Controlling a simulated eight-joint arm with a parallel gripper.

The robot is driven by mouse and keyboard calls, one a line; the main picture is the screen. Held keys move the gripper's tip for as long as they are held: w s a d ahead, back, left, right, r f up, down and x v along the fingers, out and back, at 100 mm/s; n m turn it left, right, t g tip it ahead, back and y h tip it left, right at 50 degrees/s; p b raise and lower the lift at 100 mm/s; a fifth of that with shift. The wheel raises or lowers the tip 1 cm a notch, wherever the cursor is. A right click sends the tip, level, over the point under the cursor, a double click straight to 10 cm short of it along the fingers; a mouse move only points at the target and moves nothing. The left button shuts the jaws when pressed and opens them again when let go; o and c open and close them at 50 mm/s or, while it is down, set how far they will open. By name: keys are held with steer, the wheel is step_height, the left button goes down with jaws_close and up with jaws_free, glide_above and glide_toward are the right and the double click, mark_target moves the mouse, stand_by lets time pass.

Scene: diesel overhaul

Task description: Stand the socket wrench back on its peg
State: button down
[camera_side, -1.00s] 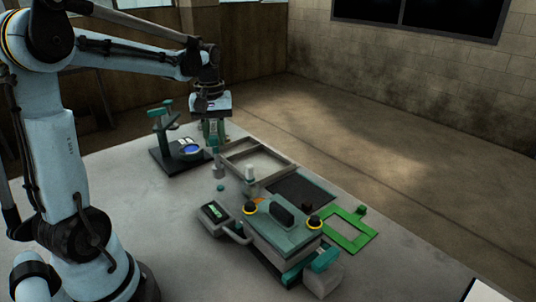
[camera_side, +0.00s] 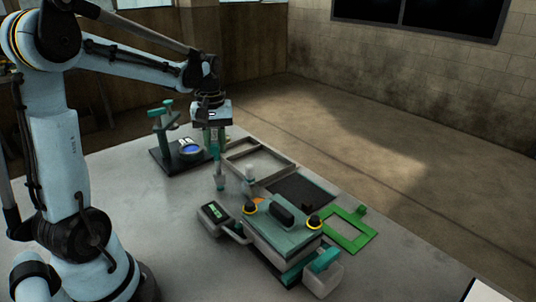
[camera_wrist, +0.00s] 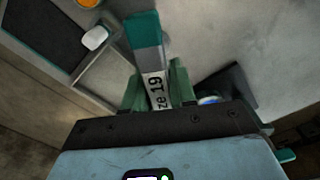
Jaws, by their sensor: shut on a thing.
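My gripper (camera_side: 214,136) is shut on the socket wrench (camera_side: 218,158), which hangs down nearly upright. In the wrist view the green jaws close around the wrench (camera_wrist: 154,68), which shows a label ending in "ze 19" and a teal section toward its far end. No separate peg shows clearly now; the spot under the wrench's lower end is hidden. I cannot tell whether the wrench is around a peg or beside it.
A black-based stand (camera_side: 161,161) with teal uprights and a blue disc is left of my gripper. An open tray (camera_side: 286,172), a white-topped cylinder (camera_side: 249,174), a digital meter (camera_side: 213,211), a teal-topped block (camera_side: 272,232) and a green frame (camera_side: 361,242) are nearby. The front-left table is clear.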

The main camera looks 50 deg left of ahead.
steer(key=shift+f, duration=1.15)
steer(key=shift+c, duration=1.4)
jaws_free()
steer(key=shift+r, duration=4.5)
